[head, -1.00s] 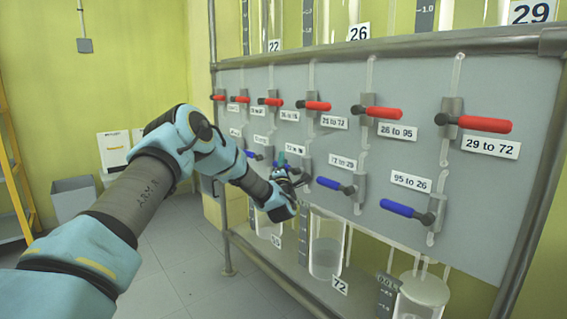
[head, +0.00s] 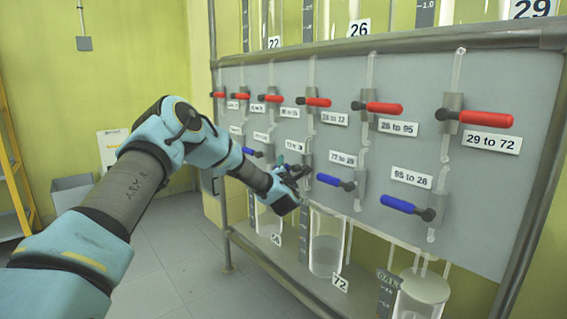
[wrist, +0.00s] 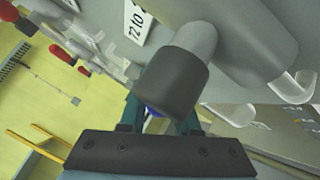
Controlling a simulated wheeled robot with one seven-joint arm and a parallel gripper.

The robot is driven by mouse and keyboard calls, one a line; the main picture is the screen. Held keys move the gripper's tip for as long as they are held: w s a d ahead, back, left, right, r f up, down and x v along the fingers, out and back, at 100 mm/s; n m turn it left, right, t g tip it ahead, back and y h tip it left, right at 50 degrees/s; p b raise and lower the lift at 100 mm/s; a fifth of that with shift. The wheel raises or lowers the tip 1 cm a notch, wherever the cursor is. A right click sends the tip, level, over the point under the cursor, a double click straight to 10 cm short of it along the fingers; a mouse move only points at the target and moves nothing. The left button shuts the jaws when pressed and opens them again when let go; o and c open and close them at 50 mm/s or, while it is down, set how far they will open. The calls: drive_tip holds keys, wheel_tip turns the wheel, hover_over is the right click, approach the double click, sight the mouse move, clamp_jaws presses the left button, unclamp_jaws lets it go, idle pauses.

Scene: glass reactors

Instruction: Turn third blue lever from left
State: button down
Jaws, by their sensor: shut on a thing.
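The blue levers are in the lower row of the grey panel (head: 440,80). My gripper (head: 289,173) is at this row, just left of the "77 to 29" blue lever (head: 335,181). The wrist view shows my gripper's teal fingers (wrist: 160,116) shut around a bit of blue lever (wrist: 153,112), behind a dark valve end (wrist: 171,86). The gripped lever is mostly hidden by the gripper and valve, so its angle is unclear. Another blue lever (head: 252,152) is left of the gripper. The rightmost blue lever (head: 408,207) is apart from it.
Red levers (head: 379,108) line the upper row, above my gripper. Glass vessels (head: 327,245) stand below the panel on a metal frame (head: 275,264).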

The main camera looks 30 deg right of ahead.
drive_tip(key=s+d+f+n+g+y+p, duration=0.1)
drive_tip(key=s+f+n+g+y+p, duration=0.1)
drive_tip(key=s+f+n+g+p, duration=0.4)
drive_tip(key=f+n+g+p, duration=0.1)
drive_tip(key=g+p, duration=0.3)
drive_tip(key=g, duration=0.1)
drive_tip(key=shift+s+d+f+y, duration=0.15)
drive_tip(key=shift+s+y, duration=0.15)
drive_tip(key=shift+s, duration=0.1)
drive_tip(key=shift+f, duration=0.1)
idle(0.3)
drive_tip(key=c, duration=0.6)
unclamp_jaws()
drive_tip(key=shift+s, duration=0.1)
drive_tip(key=b+v, duration=0.2)
drive_tip(key=v, duration=0.8)
drive_tip(key=shift+s+a+r, duration=0.1)
drive_tip(key=shift+a+r, duration=0.15)
